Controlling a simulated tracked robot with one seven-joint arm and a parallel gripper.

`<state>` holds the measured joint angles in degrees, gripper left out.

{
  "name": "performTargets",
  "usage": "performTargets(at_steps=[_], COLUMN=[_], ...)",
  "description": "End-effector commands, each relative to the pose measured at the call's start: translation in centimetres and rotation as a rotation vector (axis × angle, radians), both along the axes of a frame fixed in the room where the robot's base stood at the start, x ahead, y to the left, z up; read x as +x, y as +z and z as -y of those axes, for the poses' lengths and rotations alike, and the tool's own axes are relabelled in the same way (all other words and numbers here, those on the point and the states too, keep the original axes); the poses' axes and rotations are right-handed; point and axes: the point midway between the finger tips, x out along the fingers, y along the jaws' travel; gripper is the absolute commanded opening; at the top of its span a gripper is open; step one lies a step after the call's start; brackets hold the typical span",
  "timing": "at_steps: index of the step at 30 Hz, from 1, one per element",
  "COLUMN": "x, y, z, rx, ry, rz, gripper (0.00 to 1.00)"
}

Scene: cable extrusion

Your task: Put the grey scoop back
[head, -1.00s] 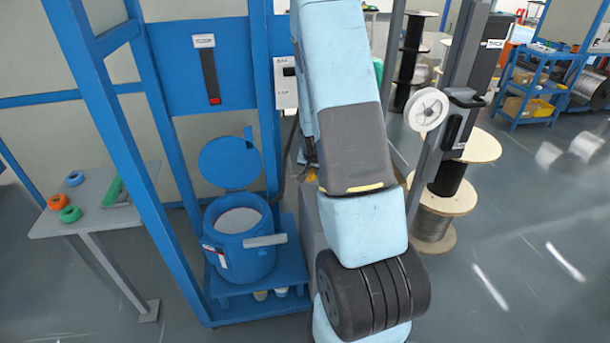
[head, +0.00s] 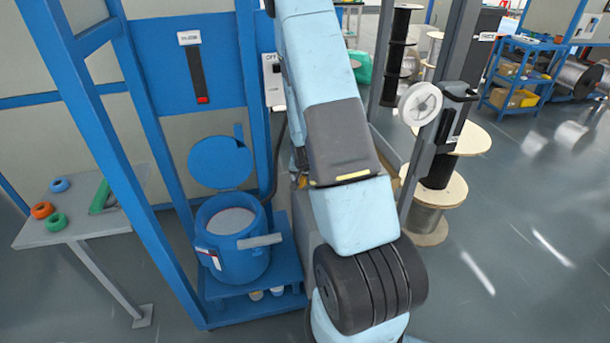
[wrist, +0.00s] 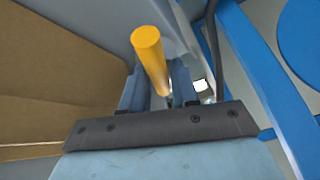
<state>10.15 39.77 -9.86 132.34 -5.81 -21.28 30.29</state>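In the wrist view, a round yellow-orange handle (wrist: 151,58) stands between the two fingers of my gripper (wrist: 158,92), one on each side. The fingers look closed on it. Its near end points towards the wrist camera. I take it for the scoop's handle, but no grey scoop bowl shows clearly; it would be hidden beyond the fingers. In the head view, my gripper is hidden behind my arm. An open blue drum (head: 238,263) with pale contents stands on a blue stand, its round lid (head: 220,162) raised. A flat grey bar (head: 260,241) sticks out at its front.
A brown, cardboard-like surface (wrist: 55,70) fills the left of the wrist view. The blue frame (head: 135,170) rises around the drum. A grey table (head: 75,229) with coloured rings stands at left. Cable spools (head: 430,215) stand right of my arm; the right floor is open.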

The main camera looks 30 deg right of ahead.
Motion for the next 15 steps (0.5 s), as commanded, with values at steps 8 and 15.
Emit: performTargets(at_steps=[8,15], x=[0.00,-0.09], y=[0.03,0.26], z=[0.02,0.01], rx=[-0.001,0.000], ry=[0.000,-0.001], rz=[0.001,0.001], gripper=[0.49,0.49])
